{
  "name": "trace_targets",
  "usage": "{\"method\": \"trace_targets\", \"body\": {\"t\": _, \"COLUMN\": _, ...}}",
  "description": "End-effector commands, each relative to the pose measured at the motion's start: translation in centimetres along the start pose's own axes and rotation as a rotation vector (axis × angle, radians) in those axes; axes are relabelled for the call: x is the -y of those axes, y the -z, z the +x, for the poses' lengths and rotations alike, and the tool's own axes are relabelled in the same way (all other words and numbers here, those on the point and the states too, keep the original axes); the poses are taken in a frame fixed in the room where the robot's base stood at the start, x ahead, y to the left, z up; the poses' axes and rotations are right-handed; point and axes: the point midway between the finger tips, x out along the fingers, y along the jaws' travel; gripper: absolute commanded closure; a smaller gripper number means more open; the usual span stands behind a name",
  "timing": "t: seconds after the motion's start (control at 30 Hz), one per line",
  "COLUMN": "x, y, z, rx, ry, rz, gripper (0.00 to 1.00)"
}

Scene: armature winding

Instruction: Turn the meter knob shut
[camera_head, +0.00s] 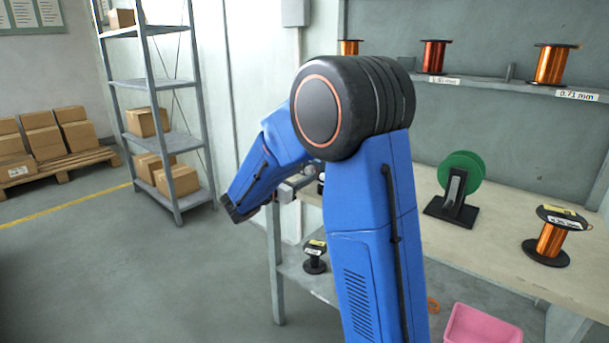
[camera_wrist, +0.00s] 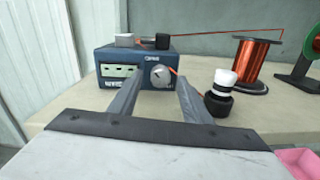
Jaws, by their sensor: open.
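The meter (camera_wrist: 115,68) is a dark blue box with a light display panel on its left, standing on the bench in the wrist view. Its round silver knob (camera_wrist: 160,76) is on the right of the front face. My gripper (camera_wrist: 157,88) is open, with its two grey fingers pointing at the meter. The knob shows between the fingertips, nearer the right one. I cannot tell whether a finger touches it. In the head view my blue arm hides the meter and most of the gripper.
A black and white jar-like object (camera_wrist: 222,92) stands just right of the right finger. A copper wire spool (camera_wrist: 255,64) and a green reel (camera_head: 461,172) stand farther right on the bench (camera_head: 480,238). A thin copper wire runs above the meter. A pink bin (camera_head: 482,325) is at lower right.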

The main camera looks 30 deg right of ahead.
Motion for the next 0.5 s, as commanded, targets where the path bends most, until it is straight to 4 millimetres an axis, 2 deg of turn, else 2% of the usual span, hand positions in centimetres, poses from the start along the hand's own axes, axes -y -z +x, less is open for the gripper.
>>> {"method": "trace_targets", "body": {"t": 0.13, "x": 0.01, "y": -0.02, "z": 0.79, "rx": 0.001, "ry": 0.0, "rz": 0.0, "gripper": 0.56}}
{"method": "trace_targets", "body": {"t": 0.43, "x": -0.02, "y": -0.01, "z": 0.91, "rx": 0.0, "ry": -0.001, "rz": 0.0, "gripper": 0.56}}
{"method": "trace_targets", "body": {"t": 0.47, "x": -0.02, "y": -0.01, "z": 0.91, "rx": 0.0, "ry": -0.001, "rz": 0.0, "gripper": 0.61}}
{"method": "trace_targets", "body": {"t": 0.5, "x": -0.01, "y": -0.01, "z": 0.91, "rx": 0.0, "ry": -0.001, "rz": 0.0, "gripper": 0.7}}
